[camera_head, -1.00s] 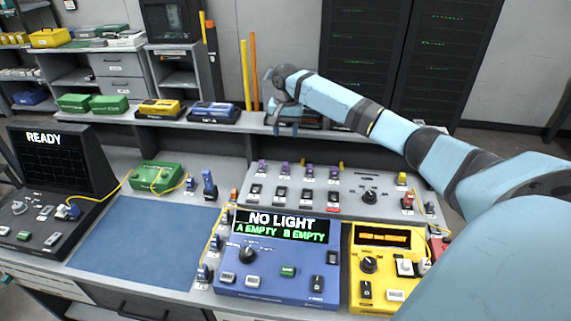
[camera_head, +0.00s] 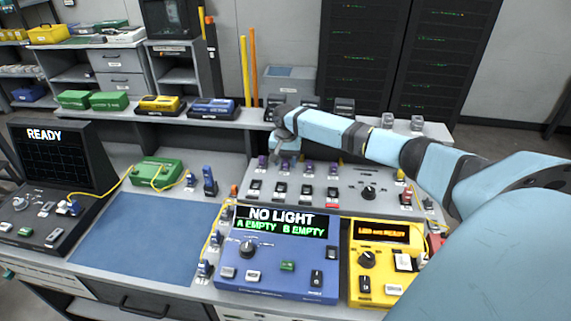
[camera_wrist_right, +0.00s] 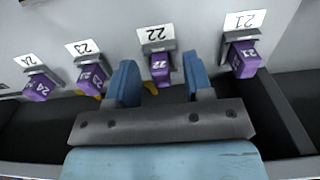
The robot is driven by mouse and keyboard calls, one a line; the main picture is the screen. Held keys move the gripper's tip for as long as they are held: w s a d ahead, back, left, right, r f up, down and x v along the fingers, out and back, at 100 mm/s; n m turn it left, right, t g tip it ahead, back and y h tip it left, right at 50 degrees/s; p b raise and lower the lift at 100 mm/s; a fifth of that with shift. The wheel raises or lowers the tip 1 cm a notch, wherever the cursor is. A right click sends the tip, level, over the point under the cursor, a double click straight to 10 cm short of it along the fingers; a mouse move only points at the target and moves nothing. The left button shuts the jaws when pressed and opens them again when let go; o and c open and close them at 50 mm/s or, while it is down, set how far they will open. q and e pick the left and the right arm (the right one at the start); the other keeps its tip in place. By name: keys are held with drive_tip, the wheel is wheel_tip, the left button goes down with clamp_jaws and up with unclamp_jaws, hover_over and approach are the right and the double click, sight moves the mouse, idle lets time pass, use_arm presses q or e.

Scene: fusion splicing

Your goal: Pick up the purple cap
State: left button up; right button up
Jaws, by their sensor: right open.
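Several purple caps stand in a row along the back of the grey panel. In the right wrist view, the purple cap marked 22 (camera_wrist_right: 160,68) lies between the two blue fingers of my open right gripper (camera_wrist_right: 161,78), with a gap on both sides. Purple caps 21 (camera_wrist_right: 243,60), 23 (camera_wrist_right: 92,76) and 24 (camera_wrist_right: 39,88) sit outside the fingers. In the head view, my right gripper (camera_head: 284,156) hangs over the left part of the row, partly hiding one cap. Caps to its right (camera_head: 308,167) and left (camera_head: 262,162) show. My left gripper is out of view.
The grey panel (camera_head: 345,190) carries dark switches and a knob. A shelf (camera_head: 215,119) runs behind it. In front stand the blue NO LIGHT unit (camera_head: 270,283) and a yellow unit (camera_head: 386,277). The blue mat (camera_head: 140,240) is bare.

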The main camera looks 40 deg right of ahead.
sight(285, 161)
drive_tip(key=shift+r, duration=0.1)
clamp_jaws()
drive_tip(key=shift+r, duration=0.1)
wheel_tip(285, 161, up, 20)
idle(0.7)
idle(0.3)
